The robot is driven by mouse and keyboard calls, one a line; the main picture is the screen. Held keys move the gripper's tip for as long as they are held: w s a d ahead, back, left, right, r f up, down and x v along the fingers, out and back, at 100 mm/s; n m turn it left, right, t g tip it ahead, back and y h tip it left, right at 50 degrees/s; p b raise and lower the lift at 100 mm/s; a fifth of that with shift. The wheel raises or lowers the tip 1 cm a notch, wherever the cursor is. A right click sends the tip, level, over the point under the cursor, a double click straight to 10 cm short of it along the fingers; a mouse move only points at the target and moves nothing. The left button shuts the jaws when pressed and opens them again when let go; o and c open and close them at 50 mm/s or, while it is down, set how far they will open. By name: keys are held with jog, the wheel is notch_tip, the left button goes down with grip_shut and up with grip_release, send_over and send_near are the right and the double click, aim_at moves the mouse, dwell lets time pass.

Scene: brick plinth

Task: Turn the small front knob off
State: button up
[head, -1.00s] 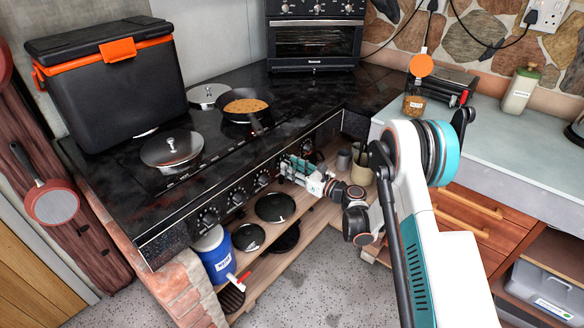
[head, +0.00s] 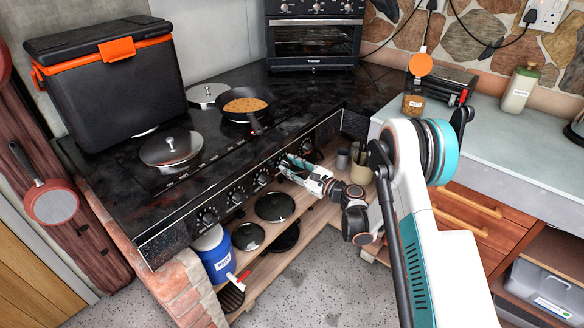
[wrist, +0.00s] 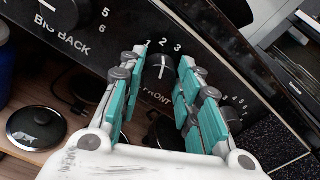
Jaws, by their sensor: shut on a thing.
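The stove's black front panel (wrist: 110,42) carries a row of knobs. One black knob (wrist: 159,68) with a white pointer line sits between my gripper's two teal fingers (wrist: 162,62) in the wrist view. Numbers 1, 2, 3 and the word FRONT show around it; any word before FRONT is hidden by a finger. The pointer line stands nearly upright. My gripper is shut on this knob. In the head view my gripper (head: 289,162) is at the right part of the panel and hides the knob.
The BIG BACK knob (wrist: 62,10) is to the left, and another knob (wrist: 232,112) is close by the right finger. A pan with food (head: 245,106) and a lidded pot (head: 171,148) are on the stovetop. Lids and a blue container (head: 215,254) stand on the shelf below.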

jog(key=n, duration=0.6)
jog(key=shift+a+n, duration=0.1)
jog(key=shift+n, duration=0.2)
jog(key=n, duration=0.6)
jog(key=shift+s+f, duration=0.1)
jog(key=shift+f, duration=0.1)
jog(key=shift+n, duration=0.3)
jog(key=o, duration=1.1)
jog(key=shift+c, duration=0.2)
jog(key=v, duration=0.7)
jog(key=shift+s, duration=0.15)
jog(key=shift+r, duration=0.1)
